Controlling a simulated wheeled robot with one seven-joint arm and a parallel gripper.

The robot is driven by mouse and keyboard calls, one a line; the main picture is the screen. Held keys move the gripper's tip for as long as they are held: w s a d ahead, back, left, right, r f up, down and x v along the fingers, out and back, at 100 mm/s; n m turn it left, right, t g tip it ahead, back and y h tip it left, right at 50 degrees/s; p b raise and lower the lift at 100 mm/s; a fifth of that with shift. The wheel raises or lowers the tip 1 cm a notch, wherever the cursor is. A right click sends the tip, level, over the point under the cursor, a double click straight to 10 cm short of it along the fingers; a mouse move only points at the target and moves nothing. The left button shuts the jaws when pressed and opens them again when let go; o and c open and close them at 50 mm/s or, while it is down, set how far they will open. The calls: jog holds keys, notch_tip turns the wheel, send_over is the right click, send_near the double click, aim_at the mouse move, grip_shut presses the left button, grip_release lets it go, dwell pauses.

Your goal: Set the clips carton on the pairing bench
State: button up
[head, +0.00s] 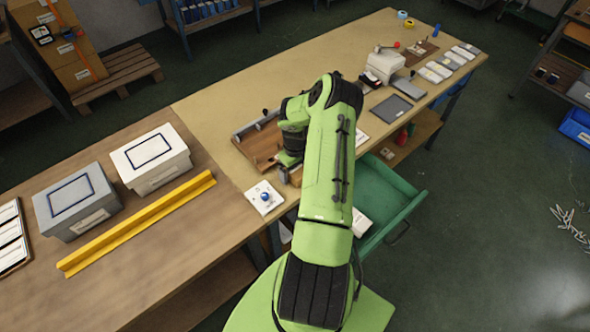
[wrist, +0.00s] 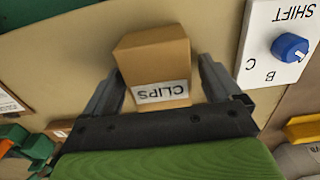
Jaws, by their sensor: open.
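The clips carton (wrist: 152,60) is a small brown box with a white label reading CLIPS, upside down in the wrist view. It sits between the two fingers of my open gripper (wrist: 160,72), over the tan bench top. I cannot tell whether it touches the bench or either finger. In the head view my arm hides most of the gripper and carton. The tan bench (head: 228,88) runs from the middle to the upper right, joined to a brown wooden bench (head: 190,245) at the left. No sign shows which is the pairing bench.
A white SHIFT plate with a blue knob (head: 265,198) lies close beside the gripper. A wooden tray (head: 262,145) is behind it. An open green drawer (head: 385,190) juts out at the front. Grey and white boxes and a yellow rail (head: 140,222) occupy the left bench.

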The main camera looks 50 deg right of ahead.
notch_tip(320, 180, up, 12)
jog(key=w+a+r+n+h, duration=0.15)
jog(key=w+a+r, duration=0.25)
jog(key=a+r, duration=0.7)
jog(key=s+a+r+t+h, duration=0.1)
jog(key=s+a+r+t, duration=0.1)
jog(key=a+r, duration=0.75)
jog(key=s+a+r+t+y, duration=0.1)
jog(key=s+a+r, duration=0.2)
jog(key=s+a, duration=0.3)
jog(key=s+a+r+n+t+y, duration=0.1)
jog(key=s+a+r+t, duration=0.1)
jog(key=s+a, duration=0.4)
jog(key=s+r, duration=0.1)
jog(key=s, duration=0.1)
jog(key=shift+s+a+t+p, duration=0.3)
jog(key=shift+s+a, duration=0.05)
jog(key=shift+a, duration=0.05)
jog(key=shift+y, duration=0.25)
